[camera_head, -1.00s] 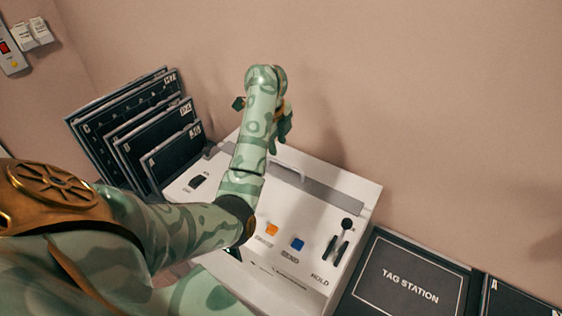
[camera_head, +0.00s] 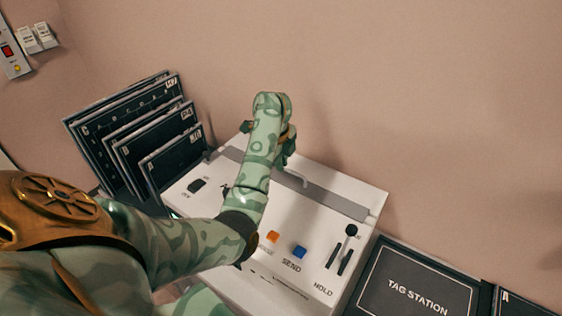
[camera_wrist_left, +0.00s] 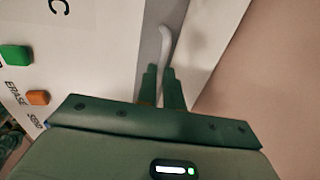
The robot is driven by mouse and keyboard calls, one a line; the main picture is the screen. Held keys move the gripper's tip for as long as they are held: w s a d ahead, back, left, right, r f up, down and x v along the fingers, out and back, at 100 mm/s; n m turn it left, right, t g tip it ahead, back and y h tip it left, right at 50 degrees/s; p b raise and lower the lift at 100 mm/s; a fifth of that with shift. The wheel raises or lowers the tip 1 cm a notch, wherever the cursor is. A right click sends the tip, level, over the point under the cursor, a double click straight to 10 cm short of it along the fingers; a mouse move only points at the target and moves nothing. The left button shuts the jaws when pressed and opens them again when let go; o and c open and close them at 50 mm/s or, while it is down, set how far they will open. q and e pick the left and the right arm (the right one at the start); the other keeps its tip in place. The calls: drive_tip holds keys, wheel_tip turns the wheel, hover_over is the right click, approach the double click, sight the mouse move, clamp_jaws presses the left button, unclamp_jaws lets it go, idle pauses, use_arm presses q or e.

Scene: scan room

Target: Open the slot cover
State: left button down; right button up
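The slot cover (camera_head: 335,198) is a long grey strip along the back of the white machine's top. Its pale curved handle (camera_head: 296,179) shows beside my left gripper (camera_head: 283,160). In the left wrist view, the cover (camera_wrist_left: 152,42) runs up the picture and the handle (camera_wrist_left: 165,45) passes down between the two narrow green fingers of the gripper (camera_wrist_left: 162,85). The fingers are close together around the handle and look shut on it. The cover lies flat. My left forearm hides part of the machine's top. My right gripper is not seen.
The white machine (camera_head: 365,200) has an orange button (camera_head: 272,237), a blue button (camera_head: 299,252) and a black lever (camera_head: 351,230). A green button (camera_wrist_left: 15,55) shows in the wrist view. Dark panels (camera_head: 150,130) stand at left; a TAG STATION mat (camera_head: 418,285) lies at right. The wall rises behind.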

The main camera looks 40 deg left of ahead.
use_arm(q)
drive_tip(key=w+b, duration=0.3)
drive_tip(key=w, duration=0.1)
drive_tip(key=w+b, duration=0.2)
drive_tip(key=shift+w+a+f+b, duration=0.1)
drive_tip(key=shift+a+f+b, duration=0.2)
drive_tip(key=shift+f, duration=0.1)
drive_tip(key=shift+w+r, duration=0.2)
drive_tip(key=shift+r, duration=0.15)
drive_tip(key=c, duration=1.5)
unclamp_jaws()
drive_tip(key=shift+a, duration=0.1)
drive_tip(key=s+r+p, duration=0.1)
drive_tip(key=r+p, duration=0.1)
drive_tip(key=r, duration=0.3)
drive_tip(key=s+r+p, duration=0.1)
drive_tip(key=r+p, duration=0.2)
drive_tip(key=r, duration=0.2)
drive_tip(key=s+r+p, duration=0.1)
drive_tip(key=r+p, duration=0.1)
drive_tip(key=r, duration=0.4)
drive_tip(key=shift+d+p, duration=0.2)
drive_tip(key=shift+p, duration=0.2)
